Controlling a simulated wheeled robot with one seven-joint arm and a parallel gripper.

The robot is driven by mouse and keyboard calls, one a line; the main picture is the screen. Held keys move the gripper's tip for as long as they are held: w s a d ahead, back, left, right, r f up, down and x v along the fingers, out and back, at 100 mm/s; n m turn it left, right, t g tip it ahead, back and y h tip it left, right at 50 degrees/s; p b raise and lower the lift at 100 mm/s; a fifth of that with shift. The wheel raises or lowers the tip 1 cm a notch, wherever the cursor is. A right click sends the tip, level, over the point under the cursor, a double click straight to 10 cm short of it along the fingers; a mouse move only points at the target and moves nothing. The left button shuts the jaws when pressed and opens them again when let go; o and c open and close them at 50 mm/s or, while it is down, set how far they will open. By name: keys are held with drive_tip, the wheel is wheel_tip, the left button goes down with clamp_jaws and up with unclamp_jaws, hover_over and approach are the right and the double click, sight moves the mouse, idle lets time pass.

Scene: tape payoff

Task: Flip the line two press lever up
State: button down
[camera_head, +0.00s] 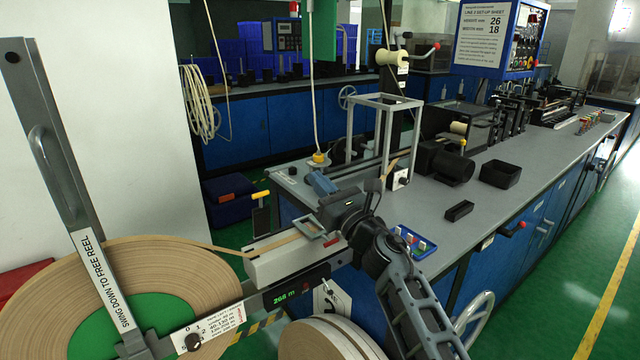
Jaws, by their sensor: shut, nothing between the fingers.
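My gripper (328,217) is in the middle of the picture, at the end of my dark arm, above the white tape-guide box. Its jaws look shut and empty, though the fingertips are small and partly hidden. No lever carries a readable line two press label. A lever with a red knob (436,46) stands upper centre beside a cream spool, well beyond my gripper. A small yellow-knobbed part (463,143) stands by the black motor on the bench. A red-ended handle (520,226) sticks out from the bench front. I cannot tell which is the press lever.
A large tape reel (190,285) and its upright grey bar (65,150) fill the left. Green floor is clear at right.

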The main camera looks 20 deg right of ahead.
idle(0.7)
drive_tip(key=b, duration=0.5)
hover_over(321, 232)
wheel_tip(321, 232, down, 4)
drive_tip(key=shift+f, duration=0.2)
drive_tip(key=f+b+v, duration=0.1)
drive_tip(key=f+v, duration=0.1)
drive_tip(key=v, duration=0.7)
drive_tip(key=shift+d+f, duration=0.1)
drive_tip(key=shift+f, duration=0.05)
